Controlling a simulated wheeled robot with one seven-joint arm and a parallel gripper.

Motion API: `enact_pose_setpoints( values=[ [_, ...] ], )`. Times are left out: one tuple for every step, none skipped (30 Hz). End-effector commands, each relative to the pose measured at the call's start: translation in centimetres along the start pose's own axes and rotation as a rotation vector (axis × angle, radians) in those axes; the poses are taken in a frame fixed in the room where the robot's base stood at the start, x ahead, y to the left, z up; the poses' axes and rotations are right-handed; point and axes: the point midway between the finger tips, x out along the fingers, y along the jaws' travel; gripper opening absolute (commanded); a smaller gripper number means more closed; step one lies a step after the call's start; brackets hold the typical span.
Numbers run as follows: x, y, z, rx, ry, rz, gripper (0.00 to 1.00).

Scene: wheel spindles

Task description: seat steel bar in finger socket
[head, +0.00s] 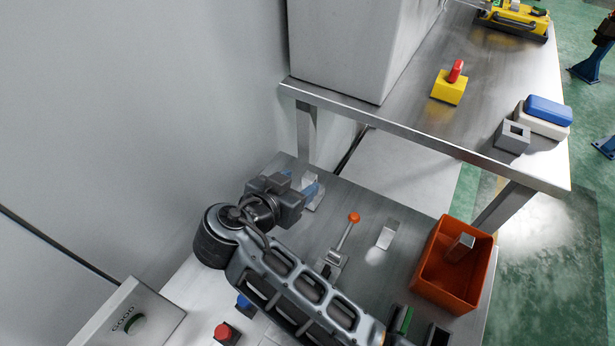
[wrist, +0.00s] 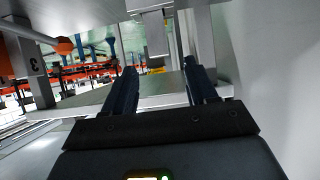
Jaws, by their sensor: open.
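My gripper (head: 303,190) is low over the lower steel table, its blue fingers beside a pale metal piece (head: 314,202). In the wrist view, my gripper (wrist: 163,85) is open, with nothing between its fingertips. A bright metal block (wrist: 154,35) stands ahead of the gap between them. I cannot tell whether this piece is the steel bar or a socket. Another steel bar (head: 388,235) stands on the lower table, right of the lever. A further steel piece (head: 461,247) leans in the orange bin. A grey block with a square opening (head: 514,137) sits on the upper table.
A lever with an orange knob (head: 353,218) stands near my gripper; its knob (wrist: 64,46) also shows in the wrist view. The orange bin (head: 424,277) is at right. A wall is close at left. The upper table edge (head: 420,136) rises behind. Buttons are in front.

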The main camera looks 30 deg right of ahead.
Motion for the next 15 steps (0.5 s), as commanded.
enact_pose_setpoints(
  values=[
    [-0.9, -0.1, 0.1, 0.0, 0.0, -0.003, 0.57],
    [-1.4, -0.1, 0.1, 0.0, -0.001, -0.004, 0.57],
    [-2.0, -0.1, 0.1, 0.0, -0.001, -0.002, 0.57],
    [-2.4, -0.1, 0.1, 0.001, -0.001, -0.002, 0.57],
    [-2.7, -0.1, 0.1, 0.001, -0.001, -0.002, 0.57],
    [-3.1, 0.0, 0.1, 0.001, -0.001, -0.001, 0.57],
    [-3.4, 0.0, 0.0, 0.001, -0.001, -0.002, 0.57],
    [-3.6, 0.0, 0.0, 0.001, -0.001, -0.002, 0.57],
    [-3.8, 0.0, 0.0, 0.001, -0.001, -0.002, 0.57],
    [-3.9, 0.0, 0.0, 0.001, -0.001, -0.001, 0.57],
    [-4.0, 0.0, 0.0, 0.0, -0.001, 0.0, 0.57],
    [-4.1, 0.0, 0.0, 0.0, -0.001, 0.0, 0.57],
    [-4.1, 0.0, 0.0, 0.0, -0.001, 0.0, 0.57],
    [-4.1, 0.0, 0.0, 0.0, -0.001, 0.0, 0.57],
    [-4.1, 0.0, 0.0, 0.0, -0.001, 0.001, 0.57]
  ],
)
